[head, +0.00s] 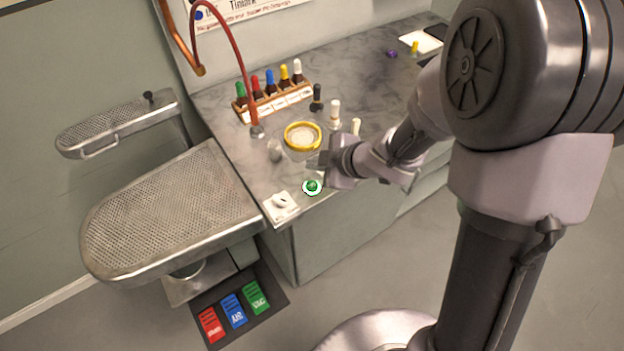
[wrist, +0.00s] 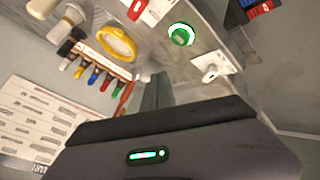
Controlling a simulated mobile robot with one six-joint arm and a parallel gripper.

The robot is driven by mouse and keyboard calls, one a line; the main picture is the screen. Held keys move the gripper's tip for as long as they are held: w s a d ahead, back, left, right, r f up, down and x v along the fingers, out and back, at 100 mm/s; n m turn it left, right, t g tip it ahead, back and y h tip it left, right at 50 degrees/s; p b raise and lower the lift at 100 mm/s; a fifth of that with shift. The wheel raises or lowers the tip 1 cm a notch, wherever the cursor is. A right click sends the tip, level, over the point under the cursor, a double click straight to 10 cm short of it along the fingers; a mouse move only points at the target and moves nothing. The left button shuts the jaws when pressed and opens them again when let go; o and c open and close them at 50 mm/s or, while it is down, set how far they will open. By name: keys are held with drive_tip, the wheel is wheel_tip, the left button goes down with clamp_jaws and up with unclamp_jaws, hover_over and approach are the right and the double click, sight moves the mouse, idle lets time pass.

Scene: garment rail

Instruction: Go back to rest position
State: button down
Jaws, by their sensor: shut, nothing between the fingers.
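My gripper (head: 318,164) is shut and empty. In the head view it is over the front edge of the grey worktop (head: 362,95), just above and behind a round green button (head: 312,187) with a white ring. The button also shows in the wrist view (wrist: 181,34), apart from the dark gripper body (wrist: 170,140) that fills the bottom of that view. My arm reaches in from the right, and its large upper links hide the right part of the worktop.
A white switch plate (head: 281,206) lies at the worktop's front corner. Near my gripper are a yellow-rimmed dish (head: 303,136) and small bottles. A rack (head: 275,104) of coloured bottles and a red hose (head: 237,50) stand behind. A perforated pressing board (head: 170,215) is left, above coloured pedals (head: 233,310).

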drive_tip(key=shift+f, duration=0.1)
drive_tip(key=s+d+r+m+t+h, duration=0.25)
drive_tip(key=d+r+m+h, duration=0.45)
drive_tip(key=d+r+m, duration=0.5)
drive_tip(key=s+a+r+m+g+y, duration=0.1)
drive_tip(key=s+m, duration=0.4)
drive_tip(key=s, duration=0.5)
drive_tip(key=s+a+r+m+g+y, duration=0.1)
drive_tip(key=s+r+m, duration=0.3)
drive_tip(key=s, duration=0.6)
drive_tip(key=shift+a+r+m+g, duration=0.2)
drive_tip(key=shift+a+m+g, duration=0.15)
drive_tip(key=shift+m+g, duration=0.35)
